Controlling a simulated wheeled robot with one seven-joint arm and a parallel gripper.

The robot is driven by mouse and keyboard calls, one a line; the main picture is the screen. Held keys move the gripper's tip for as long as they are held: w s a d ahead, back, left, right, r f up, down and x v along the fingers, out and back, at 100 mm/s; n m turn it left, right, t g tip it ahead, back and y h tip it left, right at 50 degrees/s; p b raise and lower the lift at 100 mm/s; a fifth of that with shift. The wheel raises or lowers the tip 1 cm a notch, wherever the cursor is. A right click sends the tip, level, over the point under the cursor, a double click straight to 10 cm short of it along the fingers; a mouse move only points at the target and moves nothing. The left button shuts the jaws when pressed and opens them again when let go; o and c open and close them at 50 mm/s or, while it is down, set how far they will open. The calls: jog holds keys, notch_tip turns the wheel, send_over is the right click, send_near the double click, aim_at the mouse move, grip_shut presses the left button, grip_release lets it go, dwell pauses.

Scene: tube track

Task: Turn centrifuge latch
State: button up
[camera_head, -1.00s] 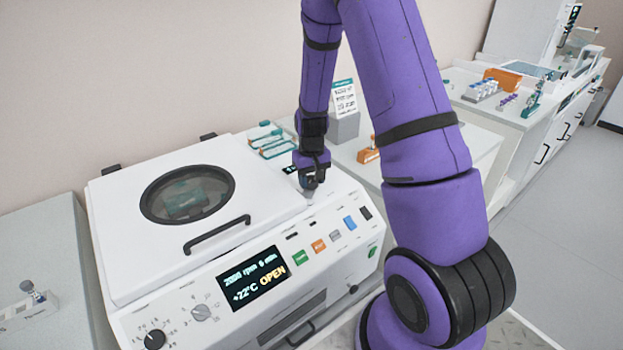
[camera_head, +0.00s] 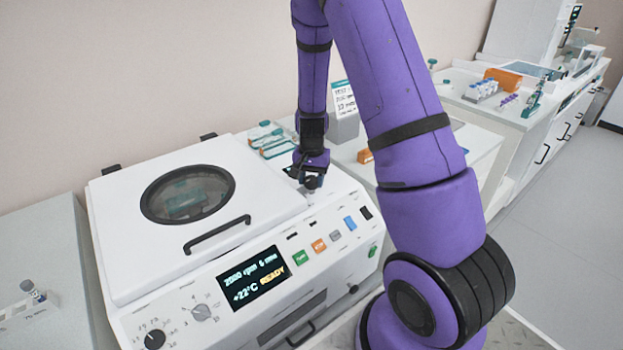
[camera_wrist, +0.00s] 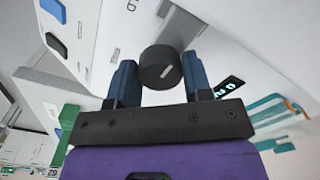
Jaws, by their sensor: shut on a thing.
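The white centrifuge (camera_head: 130,265) stands with its lid (camera_head: 120,222) down; the lid has a round dark window and a black bar handle (camera_head: 217,235). Its screen (camera_head: 253,278) reads "+22°C READY". My gripper (camera_head: 311,182) reaches down to the top of the centrifuge, right of the lid. In the wrist view the latch, a dark round knob (camera_wrist: 160,68) with a pale line on its face, sits between the two blue fingers of my gripper (camera_wrist: 160,80), which is shut on it. In the head view the fingers partly hide the latch.
Coloured buttons (camera_head: 319,246) and dials (camera_head: 155,339) line the centrifuge's front panel. Another bench (camera_head: 490,112) with blue-capped tubes is at the right; the floor there is clear.

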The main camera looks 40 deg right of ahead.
dwell(0.4)
jog(key=o, duration=0.9)
jog(key=shift+r, duration=0.15)
notch_tip(320, 180, up, 11)
jog(key=shift+f, duration=0.2)
notch_tip(320, 180, up, 9)
jog(key=n+t, duration=0.1)
jog(key=n, duration=0.1)
send_over(311, 179)
jog(key=s+a, duration=0.4)
jog(key=a, duration=0.1)
jog(key=s+a+r+n+t, duration=0.1)
jog(key=s+a+r+n, duration=0.1)
jog(key=s+r, duration=0.2)
jog(key=s+a+r+n+t, duration=0.1)
jog(key=s+a+r+n, duration=0.2)
jog(key=s, duration=0.8)
jog(key=s+a+r+n+t, duration=0.2)
jog(key=s+a+r+n, duration=0.1)
jog(key=s+r, duration=0.4)
jog(key=shift+s+r, duration=0.25)
jog(key=shift+s, duration=0.05)
